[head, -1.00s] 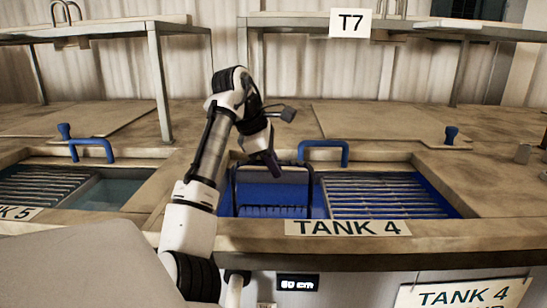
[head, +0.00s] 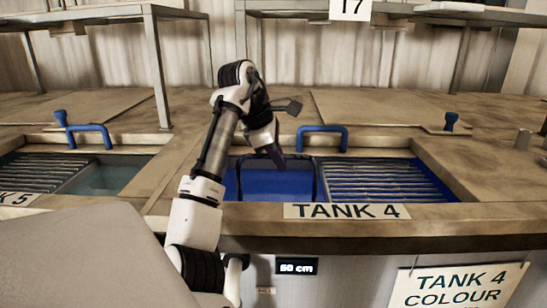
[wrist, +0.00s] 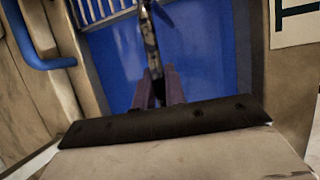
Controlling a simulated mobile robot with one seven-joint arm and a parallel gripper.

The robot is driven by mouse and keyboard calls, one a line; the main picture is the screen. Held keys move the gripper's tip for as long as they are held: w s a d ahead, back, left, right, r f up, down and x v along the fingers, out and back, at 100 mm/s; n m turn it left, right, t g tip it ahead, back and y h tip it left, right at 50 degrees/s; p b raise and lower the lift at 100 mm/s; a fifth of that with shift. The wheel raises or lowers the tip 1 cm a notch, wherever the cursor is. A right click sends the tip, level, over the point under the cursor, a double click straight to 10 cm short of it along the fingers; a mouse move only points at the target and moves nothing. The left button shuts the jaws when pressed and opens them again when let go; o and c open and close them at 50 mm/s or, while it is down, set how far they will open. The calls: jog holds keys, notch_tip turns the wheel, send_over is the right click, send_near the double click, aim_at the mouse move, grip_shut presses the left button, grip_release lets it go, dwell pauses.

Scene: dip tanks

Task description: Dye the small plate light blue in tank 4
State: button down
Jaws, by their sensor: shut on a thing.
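My gripper (head: 279,163) is shut on the top bar of a dark wire rack (head: 317,178) over the left, open part of tank 4 (head: 345,211), which holds deep blue liquid (head: 255,180). The rack hangs upright, and its lower part is hidden in the blue or behind the tank's front edge. In the wrist view my gripper (wrist: 159,88) grips a thin, mottled bar (wrist: 149,45), with blue liquid around it. I cannot make out the small plate in any view.
A slatted grating (head: 385,180) covers the tank's right part. A blue handle (head: 322,138) stands behind the tank. Tank 5 (head: 95,178) is at the left. A raised shelf (head: 430,18) runs along the back. A display (head: 297,266) sits below the front edge.

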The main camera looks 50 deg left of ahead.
jog(key=shift+w+d, duration=0.4)
jog(key=shift+w, duration=0.05)
jog(key=shift+s+a+r+p, duration=0.2)
jog(key=shift+s+a+p, duration=1.1)
jog(key=shift+s+p, duration=0.25)
jog(key=shift+s+a+f, duration=0.15)
jog(key=shift+s+a, duration=0.15)
jog(key=shift+w+d+p, duration=0.5)
jog(key=shift+w+d, duration=0.2)
jog(key=shift+w, duration=0.2)
